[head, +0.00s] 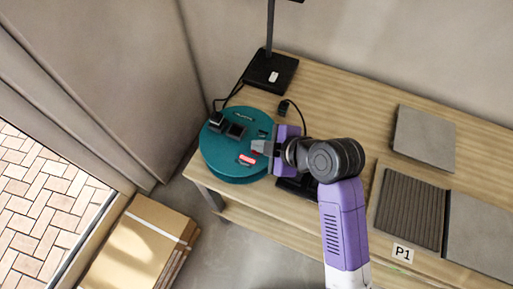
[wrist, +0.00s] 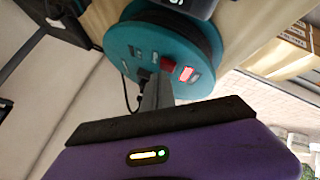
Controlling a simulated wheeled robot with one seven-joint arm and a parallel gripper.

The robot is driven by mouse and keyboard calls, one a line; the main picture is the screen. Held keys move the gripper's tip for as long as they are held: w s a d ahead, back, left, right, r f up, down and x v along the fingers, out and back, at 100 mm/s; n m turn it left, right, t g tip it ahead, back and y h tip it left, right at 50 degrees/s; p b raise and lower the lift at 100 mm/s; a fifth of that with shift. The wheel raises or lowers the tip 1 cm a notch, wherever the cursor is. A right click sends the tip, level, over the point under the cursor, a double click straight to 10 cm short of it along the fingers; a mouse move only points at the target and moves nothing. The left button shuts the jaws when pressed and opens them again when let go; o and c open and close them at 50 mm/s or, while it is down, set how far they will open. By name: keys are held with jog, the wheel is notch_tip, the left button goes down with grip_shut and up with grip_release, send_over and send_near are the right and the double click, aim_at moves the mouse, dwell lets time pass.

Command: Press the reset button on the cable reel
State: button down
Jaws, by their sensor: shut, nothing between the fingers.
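The teal cable reel (head: 228,171) lies on the left end of the workbench, face up. Its face also shows in the wrist view (wrist: 128,40). A bright red lit switch (head: 246,160) sits on the face and shows in the wrist view (wrist: 187,74). A darker red button (wrist: 168,65) is beside it, close to my fingertips. My gripper (head: 262,147) is shut and empty and reaches over the reel's right part from the right. In the wrist view its grey fingers (wrist: 155,93) point at the face beside the red button. I cannot tell whether they touch it.
A black plug (head: 216,120) and a dark socket (head: 236,131) are on the reel. A black stand (head: 272,72) is behind it, and a loose plug (head: 284,108) lies nearby. Tiles (head: 424,137) and a ribbed panel (head: 411,211) lie right. Cardboard (head: 138,245) is on the floor.

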jog(key=shift+f, duration=0.5)
dwell(1.0)
jog(key=shift+r, duration=0.15)
jog(key=shift+r+p, duration=0.6)
jog(key=shift+r, duration=0.2)
notch_tip(320, 180, up, 5)
jog(key=p, duration=0.4)
jog(key=shift+p, duration=0.3)
dwell(0.5)
